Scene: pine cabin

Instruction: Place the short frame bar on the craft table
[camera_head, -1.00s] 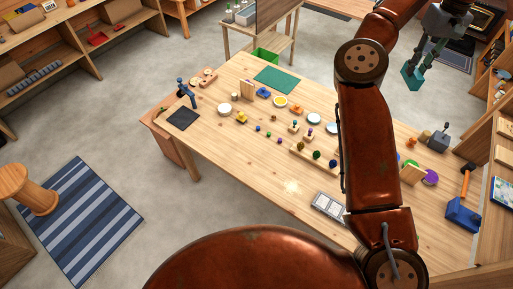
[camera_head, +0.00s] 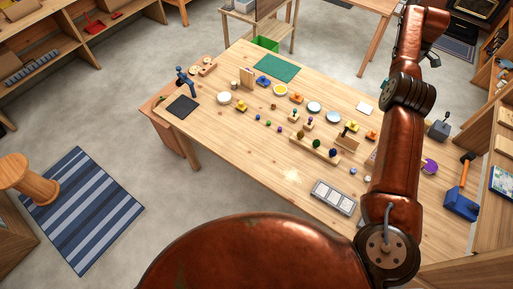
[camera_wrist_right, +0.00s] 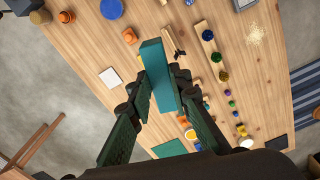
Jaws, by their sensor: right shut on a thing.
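The short frame bar is a teal block (camera_wrist_right: 158,65) in the right wrist view. My right gripper (camera_wrist_right: 163,88) is shut on it, with dark green fingers along both sides. The bar is held above the craft table (camera_head: 225,135), a long pine table that also fills much of the right wrist view (camera_wrist_right: 215,130). The bar's height above the table is hard to tell. My left gripper is not in view.
Several small items crowd the table's middle and right. A green mat (camera_head: 277,68), a dark pad (camera_head: 183,107) and a grey framed panel (camera_head: 334,197) lie on it. A white square (camera_head: 364,108) lies near the far edge. The table's near left part is bare.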

